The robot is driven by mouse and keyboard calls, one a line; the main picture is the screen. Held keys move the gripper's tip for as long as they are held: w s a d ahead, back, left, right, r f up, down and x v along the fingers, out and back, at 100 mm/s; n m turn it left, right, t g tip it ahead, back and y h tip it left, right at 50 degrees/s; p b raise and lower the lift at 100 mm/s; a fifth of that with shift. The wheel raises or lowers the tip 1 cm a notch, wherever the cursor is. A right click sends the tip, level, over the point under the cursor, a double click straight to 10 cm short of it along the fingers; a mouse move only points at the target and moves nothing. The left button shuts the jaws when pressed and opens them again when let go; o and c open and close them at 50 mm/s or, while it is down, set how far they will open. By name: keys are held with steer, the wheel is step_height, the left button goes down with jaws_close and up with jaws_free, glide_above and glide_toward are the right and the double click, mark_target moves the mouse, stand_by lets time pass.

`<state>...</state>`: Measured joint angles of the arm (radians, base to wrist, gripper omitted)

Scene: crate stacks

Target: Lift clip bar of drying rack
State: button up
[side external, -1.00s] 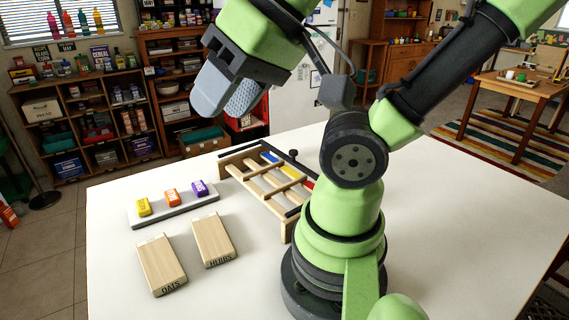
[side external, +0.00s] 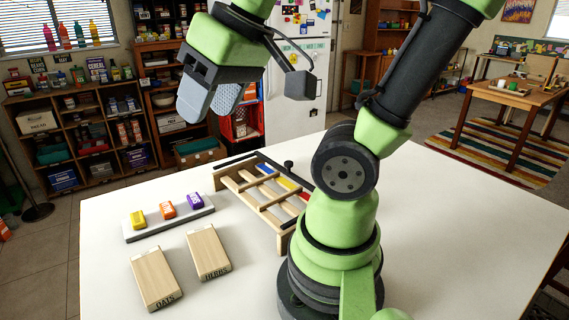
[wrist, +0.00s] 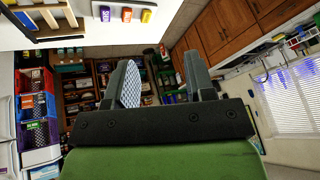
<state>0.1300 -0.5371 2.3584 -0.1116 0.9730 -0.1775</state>
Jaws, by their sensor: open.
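The drying rack (side external: 240,183) is a pale wooden frame with slats, a dark bar (side external: 236,161) along its far edge and a black knob (side external: 288,164) at its far right. It lies on the white table, partly hidden by my arm. Wooden crossbars span the slats; I cannot tell which part is the clip bar. Blue, yellow and red pieces lie among the slats. My gripper (side external: 207,108) is open and empty, raised high, up and left of the rack in the side view. In the wrist view my gripper (wrist: 163,80) points toward shelves, with the rack (wrist: 68,22) at upper left.
A grey tray (side external: 150,234) holds yellow, orange and purple small boxes left of the rack. Two wooden blocks, marked OATS (side external: 157,279) and HERBS (side external: 208,252), lie in front of it. The table's right side (side external: 460,240) is clear. Shelves stand behind.

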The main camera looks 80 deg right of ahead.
steer(key=w+d+f+n+g+h, duration=0.1)
steer(key=w+d+g+h, duration=0.15)
steer(key=d, duration=0.45)
steer(key=n+g+y, duration=0.2)
steer(key=n+g, duration=0.1)
steer(key=g, duration=0.5)
glide_toward(289, 162)
steer(key=shift+h, duration=0.25)
steer(key=x, duration=0.8)
steer(key=shift+s+a+f, duration=0.1)
steer(key=shift+a+f, duration=0.1)
steer(key=shift+f, duration=0.15)
jaws_close()
